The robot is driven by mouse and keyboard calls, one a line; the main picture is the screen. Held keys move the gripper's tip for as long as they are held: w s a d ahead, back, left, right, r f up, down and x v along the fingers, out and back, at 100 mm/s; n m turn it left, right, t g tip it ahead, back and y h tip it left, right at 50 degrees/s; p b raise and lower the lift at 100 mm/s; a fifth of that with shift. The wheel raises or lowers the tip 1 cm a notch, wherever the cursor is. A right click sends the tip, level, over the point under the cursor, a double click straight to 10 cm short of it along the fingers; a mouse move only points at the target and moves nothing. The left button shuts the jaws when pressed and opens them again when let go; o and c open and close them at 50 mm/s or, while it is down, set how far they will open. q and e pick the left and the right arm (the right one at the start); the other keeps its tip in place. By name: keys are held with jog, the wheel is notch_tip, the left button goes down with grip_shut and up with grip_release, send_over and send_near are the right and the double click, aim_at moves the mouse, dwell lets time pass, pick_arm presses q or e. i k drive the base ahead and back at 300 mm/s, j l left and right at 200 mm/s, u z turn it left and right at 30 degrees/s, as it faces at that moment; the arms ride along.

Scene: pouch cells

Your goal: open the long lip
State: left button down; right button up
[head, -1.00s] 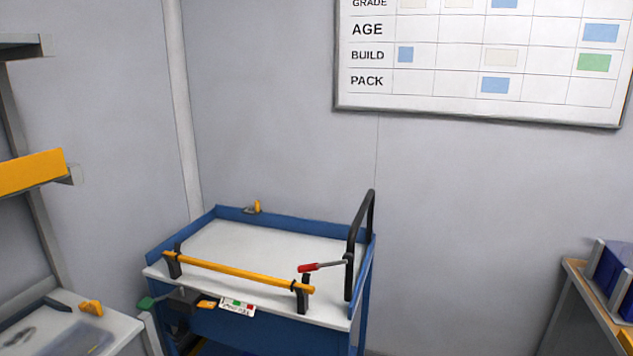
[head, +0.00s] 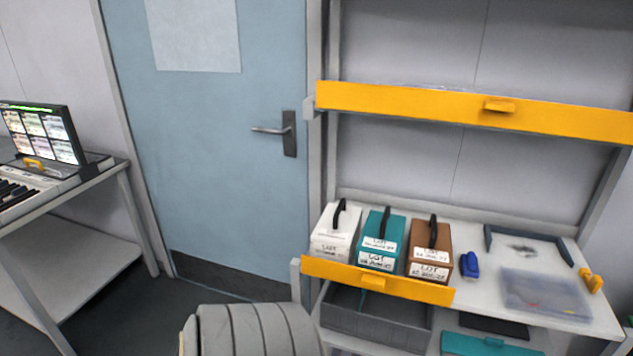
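A long yellow lip (head: 420,101) runs across the front of the upper shelf at the right, with a small yellow grip tab (head: 499,104) on its face. It stands upright along the shelf edge, and its right end meets the rack post. A shorter yellow lip (head: 325,269) with its own tab stands in front of three lot boxes on the lower shelf. Neither of my grippers is in view. A grey ribbed rounded part at the bottom looks like my own arm.
White (head: 335,232), teal (head: 380,238) and brown (head: 430,248) lot boxes, a blue object (head: 469,265) and a clear tray (head: 545,293) sit on the lower shelf. A grey bin (head: 375,318) is below. A blue door (head: 200,150) and a desk with a screen (head: 45,133) are left.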

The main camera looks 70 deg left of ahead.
aim_at(381, 282)
jog(key=k+u, duration=0.15)
jog(key=u, duration=1.6)
